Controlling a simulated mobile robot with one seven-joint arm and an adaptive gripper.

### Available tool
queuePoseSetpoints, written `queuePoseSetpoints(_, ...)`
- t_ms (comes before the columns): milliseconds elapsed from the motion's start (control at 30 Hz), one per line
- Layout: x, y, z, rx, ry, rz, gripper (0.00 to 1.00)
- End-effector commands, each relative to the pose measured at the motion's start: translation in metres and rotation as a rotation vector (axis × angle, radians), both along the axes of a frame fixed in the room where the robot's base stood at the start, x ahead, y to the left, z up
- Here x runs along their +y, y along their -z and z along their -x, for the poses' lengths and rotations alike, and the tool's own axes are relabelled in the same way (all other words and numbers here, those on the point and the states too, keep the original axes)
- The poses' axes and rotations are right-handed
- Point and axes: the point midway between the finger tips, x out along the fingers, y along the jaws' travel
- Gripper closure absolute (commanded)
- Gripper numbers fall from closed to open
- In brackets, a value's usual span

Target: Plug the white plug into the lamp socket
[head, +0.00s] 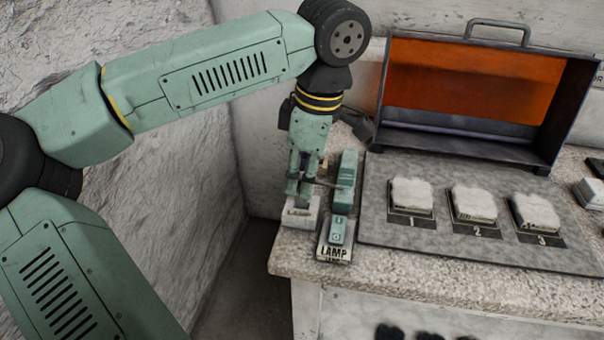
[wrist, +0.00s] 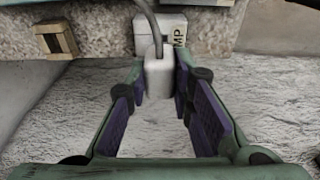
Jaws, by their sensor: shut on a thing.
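The white plug (wrist: 158,76) sits between the purple-padded fingers of my gripper (wrist: 156,88) in the wrist view, with a grey cable rising from it. My gripper is shut on it. In the wrist view, the white lamp socket block (wrist: 147,32), with "MP" of its label showing, is right behind the plug. I cannot tell whether the plug touches or enters it. In the head view, my gripper (head: 300,190) points down over the labelled white socket block (head: 301,217) at the counter's left end. The fingers largely hide the plug there.
A green device (head: 346,180) with a LAMP plate (head: 334,252) stands just right of my gripper. A dark box with an orange panel (head: 470,78) is behind a grey board (head: 450,245) bearing several numbered white pieces (head: 412,194). A small tan block (wrist: 55,40) lies left in the wrist view.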

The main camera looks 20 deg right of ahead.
Motion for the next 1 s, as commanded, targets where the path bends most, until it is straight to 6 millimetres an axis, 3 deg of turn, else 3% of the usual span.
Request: queuePoseSetpoints(1000,0.0,0.026,0.0,0.0,0.0,0.0,1.0)
